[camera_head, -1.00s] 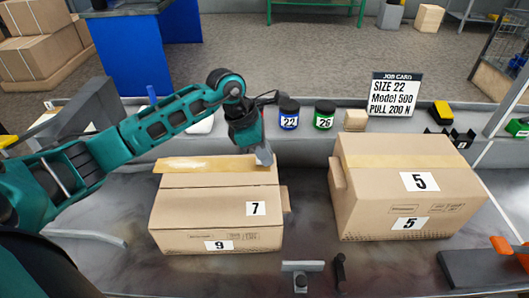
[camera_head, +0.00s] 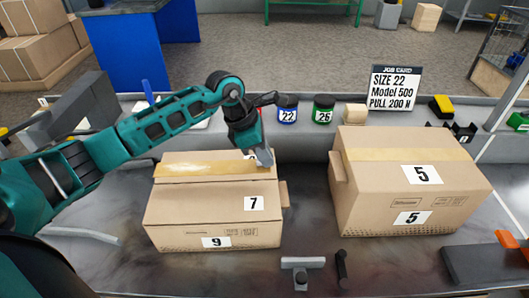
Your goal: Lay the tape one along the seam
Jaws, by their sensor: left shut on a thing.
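A cardboard box (camera_head: 190,214) labelled 7 and 9 stands at the left of the bench. A shiny yellowish strip of tape (camera_head: 205,169) spans its top from the left edge to my left gripper. My left gripper (camera_head: 265,163) is shut on the strip's right end, at the right side of the box top. I cannot tell whether the strip's whole length touches the cardboard. The seam is not clearly visible under the strip. A white label behind the gripper is mostly hidden. My right gripper is out of view.
A second box (camera_head: 360,191) labelled 5 stands at right, with tape across its top. Behind are blue jar 22 (camera_head: 287,111), green jar 26 (camera_head: 324,111) and a job card (camera_head: 395,92). Small tools (camera_head: 300,272) lie in front. Bare bench separates the boxes.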

